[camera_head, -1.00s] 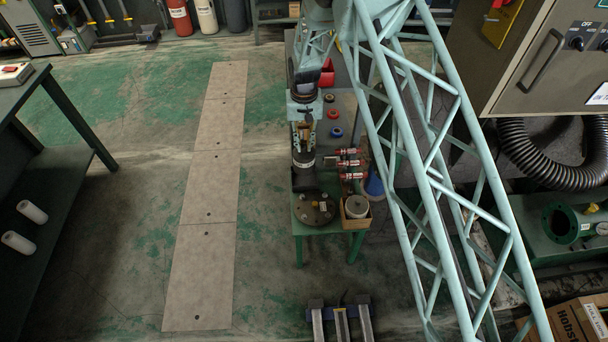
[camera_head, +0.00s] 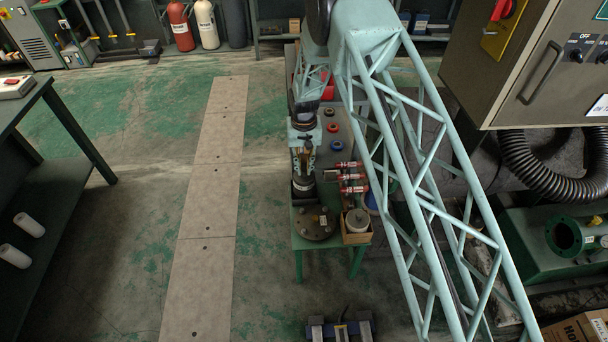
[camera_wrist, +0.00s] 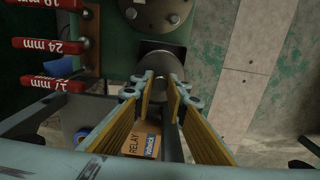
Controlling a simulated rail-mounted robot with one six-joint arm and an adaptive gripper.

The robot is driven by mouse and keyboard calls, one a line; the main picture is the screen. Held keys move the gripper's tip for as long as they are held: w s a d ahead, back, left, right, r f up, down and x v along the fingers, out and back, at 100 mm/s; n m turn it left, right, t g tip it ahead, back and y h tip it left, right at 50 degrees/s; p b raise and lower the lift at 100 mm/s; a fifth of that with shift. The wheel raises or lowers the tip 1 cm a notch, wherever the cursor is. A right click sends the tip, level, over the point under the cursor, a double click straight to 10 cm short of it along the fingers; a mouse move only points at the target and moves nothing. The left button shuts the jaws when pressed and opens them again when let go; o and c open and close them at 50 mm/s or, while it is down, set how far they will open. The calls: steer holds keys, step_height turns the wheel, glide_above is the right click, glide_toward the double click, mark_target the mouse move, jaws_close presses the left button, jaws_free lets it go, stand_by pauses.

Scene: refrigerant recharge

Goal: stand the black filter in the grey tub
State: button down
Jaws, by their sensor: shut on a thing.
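My gripper (camera_head: 303,150) points down over the green bench in the head view. It is shut on the black filter (camera_head: 303,184), a dark upright cylinder with a pale label band. In the wrist view, the filter shows as a dark cylinder (camera_wrist: 163,56) at the tips of my gripper (camera_wrist: 160,86). A dark, square-edged shape (camera_head: 303,194) that looks like the grey tub is at the filter's foot. The filter appears inside it or just above it; I cannot tell whether it touches the bottom. The fingers hide part of this area in the wrist view.
Red-handled wrenches (camera_head: 352,177) stick out just right of the filter. A round dark flange (camera_head: 315,223) and a cardboard box (camera_head: 356,237) with a white roll are nearer. Coloured rings (camera_head: 332,128) lie behind. A relay box (camera_wrist: 135,140) shows below the fingers.

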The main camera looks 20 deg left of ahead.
steer(key=shift+f+b, duration=0.4)
steer(key=shift+f, duration=1.45)
steer(key=c, duration=2.6)
jaws_free()
steer(key=shift+o, duration=0.2)
steer(key=shift+r+p, duration=1.05)
steer(key=shift+r, duration=4.95)
steer(key=shift+r, duration=0.1)
